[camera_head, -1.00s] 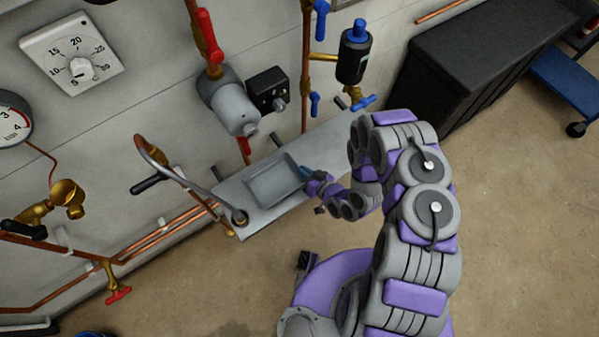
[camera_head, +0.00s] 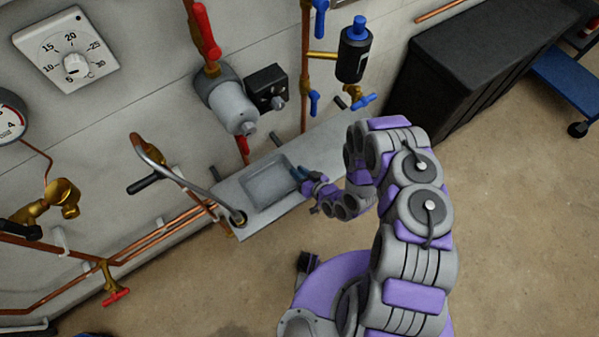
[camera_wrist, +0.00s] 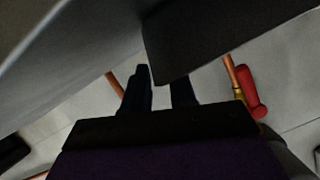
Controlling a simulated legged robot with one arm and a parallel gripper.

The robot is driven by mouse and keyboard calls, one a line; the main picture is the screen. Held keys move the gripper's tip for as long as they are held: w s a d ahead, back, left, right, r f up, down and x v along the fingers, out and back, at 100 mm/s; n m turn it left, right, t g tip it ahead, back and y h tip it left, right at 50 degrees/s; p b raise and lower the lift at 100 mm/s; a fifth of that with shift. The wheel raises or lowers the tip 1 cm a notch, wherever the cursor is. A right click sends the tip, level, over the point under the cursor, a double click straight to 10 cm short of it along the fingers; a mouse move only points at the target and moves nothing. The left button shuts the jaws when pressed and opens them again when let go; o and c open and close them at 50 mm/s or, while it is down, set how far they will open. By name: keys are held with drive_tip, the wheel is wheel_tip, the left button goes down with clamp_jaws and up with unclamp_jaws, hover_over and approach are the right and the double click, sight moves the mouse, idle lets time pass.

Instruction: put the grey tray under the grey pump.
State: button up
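The grey tray (camera_head: 270,183) is a shallow rectangular pan on the pale metal shelf (camera_head: 325,150) along the wall. The grey pump (camera_head: 231,105) is a cylinder mounted on the wall above the shelf; in the picture the tray is below and slightly right of it. My gripper (camera_head: 299,173) is at the tray's right edge. In the wrist view its two dark fingers (camera_wrist: 160,92) stand a little apart, with a dark grey edge in front of them, partly hiding the right finger. I cannot tell whether they grip the tray.
A black pump (camera_head: 354,52) with a blue cap is on the right pipe. A curved metal pipe (camera_head: 185,180) reaches over the shelf's left end. A black chest (camera_head: 470,85) stands at the right.

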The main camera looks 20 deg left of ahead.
drive_tip(key=shift+o, duration=0.6)
drive_tip(key=p+v, duration=0.1)
drive_tip(key=v, duration=1.1)
